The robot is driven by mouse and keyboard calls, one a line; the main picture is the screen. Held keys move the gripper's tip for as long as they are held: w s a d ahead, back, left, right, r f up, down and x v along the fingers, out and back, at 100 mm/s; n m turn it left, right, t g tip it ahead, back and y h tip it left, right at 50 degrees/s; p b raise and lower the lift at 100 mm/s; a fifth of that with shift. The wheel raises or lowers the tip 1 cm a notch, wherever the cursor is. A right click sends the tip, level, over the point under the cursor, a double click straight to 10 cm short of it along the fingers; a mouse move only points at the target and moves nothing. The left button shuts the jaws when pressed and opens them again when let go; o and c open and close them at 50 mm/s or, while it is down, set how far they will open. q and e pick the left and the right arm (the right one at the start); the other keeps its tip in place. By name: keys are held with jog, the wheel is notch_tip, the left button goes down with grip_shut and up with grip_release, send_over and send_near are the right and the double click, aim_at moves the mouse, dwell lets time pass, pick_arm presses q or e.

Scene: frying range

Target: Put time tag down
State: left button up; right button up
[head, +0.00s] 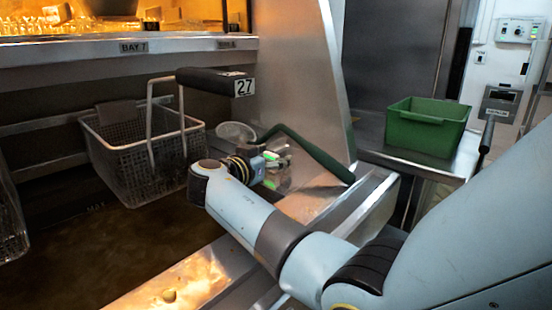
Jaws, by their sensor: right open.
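A white tag marked 27 (244,87) sits on the end of the black handle of a wire fry basket (140,160); I cannot tell whether this is the time tag. My right gripper (279,163) is open, to the right of the basket and below the tag, apart from both. It is small in the picture and I make out nothing held in it. A dark green handle (312,155) runs just behind and right of the gripper, near a round mesh skimmer (236,131). My left gripper is out of view.
The basket hangs over dark oil (95,235). A steel panel (290,60) rises behind my right gripper. A green bin (427,127) stands on a steel counter at the right. A shelf labelled BAY 7 (134,48) crosses the upper left. A steel ledge (190,283) lies in front.

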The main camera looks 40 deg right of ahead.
jog(key=shift+a+r, duration=0.1)
jog(key=shift+a, duration=0.1)
jog(key=shift+d, duration=0.1)
jog(key=c, duration=0.5)
jog(key=shift+c, duration=0.9)
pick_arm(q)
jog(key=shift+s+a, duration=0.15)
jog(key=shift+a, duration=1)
pick_arm(e)
jog(key=shift+c, duration=1.1)
